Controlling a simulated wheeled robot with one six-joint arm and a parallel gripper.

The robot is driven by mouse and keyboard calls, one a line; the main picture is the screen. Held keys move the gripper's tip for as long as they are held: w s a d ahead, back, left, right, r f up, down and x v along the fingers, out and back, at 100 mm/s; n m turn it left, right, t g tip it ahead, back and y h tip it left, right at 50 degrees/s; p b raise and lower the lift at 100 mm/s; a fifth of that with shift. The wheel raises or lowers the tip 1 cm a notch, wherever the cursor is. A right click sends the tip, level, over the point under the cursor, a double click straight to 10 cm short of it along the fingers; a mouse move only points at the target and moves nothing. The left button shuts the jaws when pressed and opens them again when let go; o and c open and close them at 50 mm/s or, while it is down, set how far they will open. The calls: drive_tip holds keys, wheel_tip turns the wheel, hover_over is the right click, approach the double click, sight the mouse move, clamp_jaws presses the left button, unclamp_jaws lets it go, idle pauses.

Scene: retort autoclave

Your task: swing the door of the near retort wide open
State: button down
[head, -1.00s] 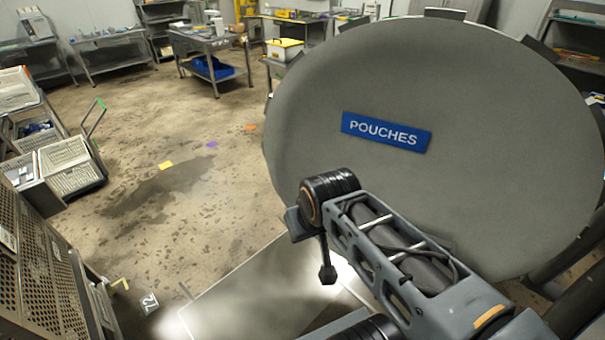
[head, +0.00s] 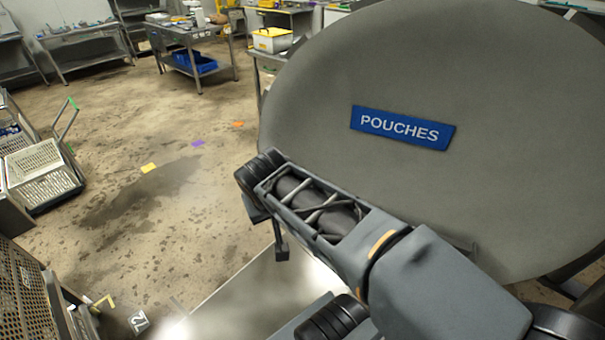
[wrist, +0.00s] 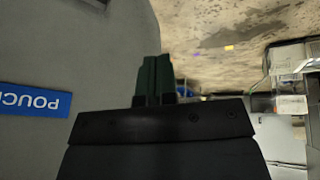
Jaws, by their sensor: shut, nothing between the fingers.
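The near retort's door is a big grey disc (head: 330,70) with a blue POUCHES sign (head: 403,128). It fills the right of the head view, its broad face towards me and standing out over the floor. In the wrist view the door (wrist: 70,40) takes the left side, the sign upside down. My gripper (wrist: 155,62) is shut and empty, its dark fingers overlapping the door's rim there; I cannot tell whether they touch it. In the head view my arm crosses in front of the door's lower left, hiding part of it. The handle and hinge are not visible.
A cart with pale crates (head: 45,172) stands at the left. A perforated metal basket (head: 22,300) is at the lower left. Steel tables (head: 195,45) stand at the back. The wet floor (head: 130,120) between them is open, with small coloured markers.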

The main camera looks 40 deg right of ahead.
drive_tip(key=w+d+f+m+h+b, duration=0.35)
drive_tip(key=d+f+b, duration=0.25)
drive_tip(key=f+b, duration=0.25)
drive_tip(key=m+t+h+b, duration=0.55)
drive_tip(key=h+b, duration=0.45)
drive_tip(key=b, duration=1.1)
approach(310, 165)
drive_tip(key=shift+m+g, duration=0.4)
drive_tip(key=shift+g, duration=0.05)
drive_tip(key=p+x, duration=0.2)
drive_tip(key=x, duration=0.5)
drive_tip(key=shift+w+d+r, duration=0.15)
drive_tip(key=shift+w+r, duration=0.05)
drive_tip(key=shift+w, duration=0.1)
drive_tip(key=shift+d, duration=0.1)
